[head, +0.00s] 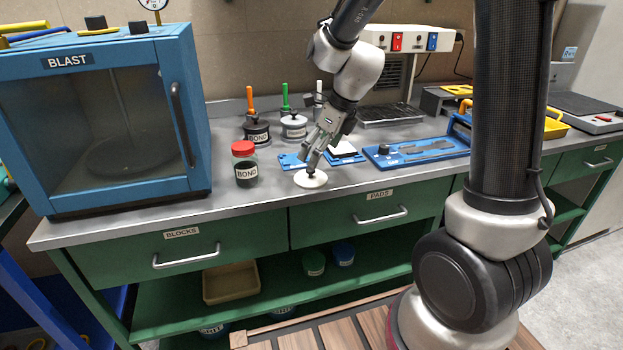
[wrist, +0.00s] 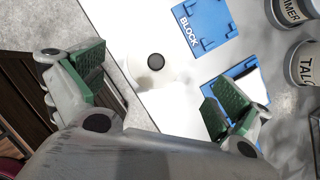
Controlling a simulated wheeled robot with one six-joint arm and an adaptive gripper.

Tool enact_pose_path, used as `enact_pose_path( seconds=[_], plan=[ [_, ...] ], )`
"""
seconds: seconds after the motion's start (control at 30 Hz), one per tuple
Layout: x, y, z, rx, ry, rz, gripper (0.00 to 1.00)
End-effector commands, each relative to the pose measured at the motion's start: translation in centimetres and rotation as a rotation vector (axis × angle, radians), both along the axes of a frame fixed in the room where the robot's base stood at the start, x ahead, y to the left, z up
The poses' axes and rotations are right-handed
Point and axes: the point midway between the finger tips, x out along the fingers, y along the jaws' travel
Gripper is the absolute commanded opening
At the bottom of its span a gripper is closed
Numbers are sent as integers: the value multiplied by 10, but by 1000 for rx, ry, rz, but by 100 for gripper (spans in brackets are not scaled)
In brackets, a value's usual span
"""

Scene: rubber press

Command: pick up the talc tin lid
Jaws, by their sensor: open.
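The talc tin lid (head: 318,181) is a white disc with a small black knob, lying knob up on the steel counter near its front edge. It also shows in the wrist view (wrist: 140,66), where its edge partly blends into the bright surface. My gripper (head: 313,160) points down just above the lid in the head view. In the wrist view my gripper (wrist: 158,92) is open and empty, with green-padded fingers wide apart. The knob shows in the gap, a little beyond the fingers. A tin marked TALC (wrist: 304,66) stands at the right, partly cut off.
A jar with a red lid (head: 245,165) stands left of the lid. Blue block plates (wrist: 205,22) lie behind it. Brush pots, one marked BOND (head: 257,134), stand farther back. A blue tray (head: 420,152) lies to the right. The blue blast cabinet (head: 100,110) fills the left.

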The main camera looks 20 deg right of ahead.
Motion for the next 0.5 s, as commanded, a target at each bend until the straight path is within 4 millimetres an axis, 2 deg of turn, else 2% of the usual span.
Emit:
enact_pose_path(
  seconds=[0.33,0.5],
  plan=[
    [6,14,-49,-3,4,3,100],
    [12,18,-64,-2,1,3,100]
  ],
)
